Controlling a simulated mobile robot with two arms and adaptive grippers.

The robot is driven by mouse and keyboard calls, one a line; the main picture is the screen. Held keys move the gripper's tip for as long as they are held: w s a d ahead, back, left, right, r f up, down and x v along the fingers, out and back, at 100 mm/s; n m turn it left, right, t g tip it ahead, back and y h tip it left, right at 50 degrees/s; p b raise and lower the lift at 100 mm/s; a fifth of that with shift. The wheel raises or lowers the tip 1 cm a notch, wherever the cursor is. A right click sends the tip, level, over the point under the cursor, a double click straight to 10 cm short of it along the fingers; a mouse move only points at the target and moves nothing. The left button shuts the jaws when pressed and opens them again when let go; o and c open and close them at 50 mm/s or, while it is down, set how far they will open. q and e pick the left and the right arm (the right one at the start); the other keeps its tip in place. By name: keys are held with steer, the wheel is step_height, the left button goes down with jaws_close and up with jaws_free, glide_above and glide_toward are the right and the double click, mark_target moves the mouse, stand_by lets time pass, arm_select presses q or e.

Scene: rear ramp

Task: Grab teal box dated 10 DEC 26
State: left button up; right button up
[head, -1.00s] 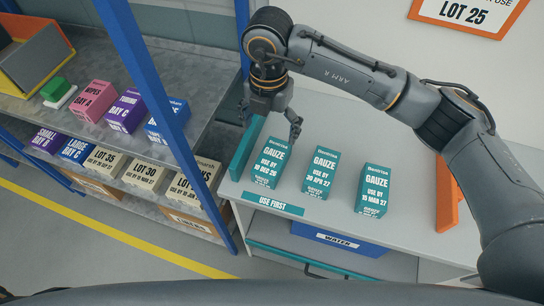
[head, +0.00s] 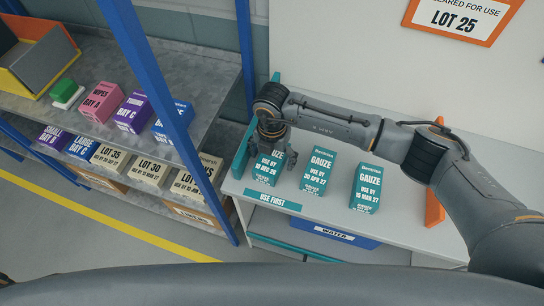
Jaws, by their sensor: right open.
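Three teal gauze boxes stand in a row on the white shelf (head: 300,205). The leftmost teal box (head: 265,172) reads "use by 10 DEC 26"; its upper part is partly hidden by my right gripper. The middle teal box (head: 318,172) reads 30 APR 27 and the right teal box (head: 366,187) reads 15 MAR 27. My right gripper (head: 270,150) is open and points down at the top of the leftmost box, with its fingers around or just above that top; I cannot tell whether they touch it. My left gripper is not in view.
A teal "use first" strip (head: 272,201) runs along the shelf front. A teal divider (head: 241,152) stands close left of the dated box; an orange divider (head: 434,207) stands at the right. A blue rack post (head: 160,85) and shelves of boxes are to the left.

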steer(key=c, duration=1.4)
steer(key=shift+o, duration=0.2)
